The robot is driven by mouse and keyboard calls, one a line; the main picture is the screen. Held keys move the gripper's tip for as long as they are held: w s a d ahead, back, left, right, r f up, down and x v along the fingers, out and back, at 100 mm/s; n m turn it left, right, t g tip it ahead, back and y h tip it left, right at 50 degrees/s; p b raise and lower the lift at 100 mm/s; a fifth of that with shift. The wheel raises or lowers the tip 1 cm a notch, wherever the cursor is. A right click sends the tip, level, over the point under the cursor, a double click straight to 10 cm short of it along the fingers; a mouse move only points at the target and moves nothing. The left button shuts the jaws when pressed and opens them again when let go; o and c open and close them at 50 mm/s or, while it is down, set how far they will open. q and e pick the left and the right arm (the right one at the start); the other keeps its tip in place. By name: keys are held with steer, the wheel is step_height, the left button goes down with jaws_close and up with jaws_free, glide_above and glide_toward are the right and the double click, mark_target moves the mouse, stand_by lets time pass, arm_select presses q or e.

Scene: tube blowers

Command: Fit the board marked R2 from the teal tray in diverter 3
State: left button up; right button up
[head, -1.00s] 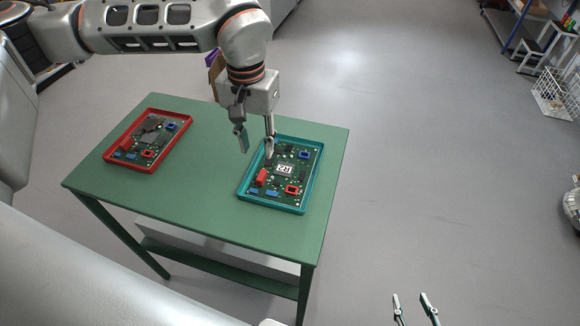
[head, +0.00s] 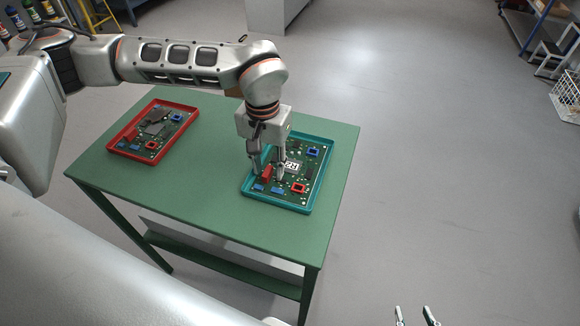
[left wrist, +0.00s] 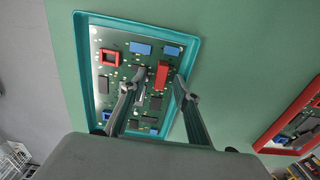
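The teal tray (head: 276,203) lies on the right part of the green table; its rim also shows in the left wrist view (left wrist: 140,20). The green board (head: 303,163) lies in it, with a white label reading R2, a red block (head: 266,172) and blue parts. My left gripper (head: 268,175) is low over the board, pointing down. Its fingers are apart on either side of the red block, as the left wrist view (left wrist: 154,84) shows; contact cannot be told. My right gripper (head: 416,312) shows at the bottom edge, open and empty. No diverter is in view.
A red tray (head: 131,157) with another board and dark parts lies on the left of the green table (head: 210,190). The table between the trays is clear. A white wire basket (head: 568,92) and a step stool stand at the far right; the floor between is open.

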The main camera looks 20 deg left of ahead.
arm_select(q)
jaws_close()
steer(key=shift+r, duration=0.15)
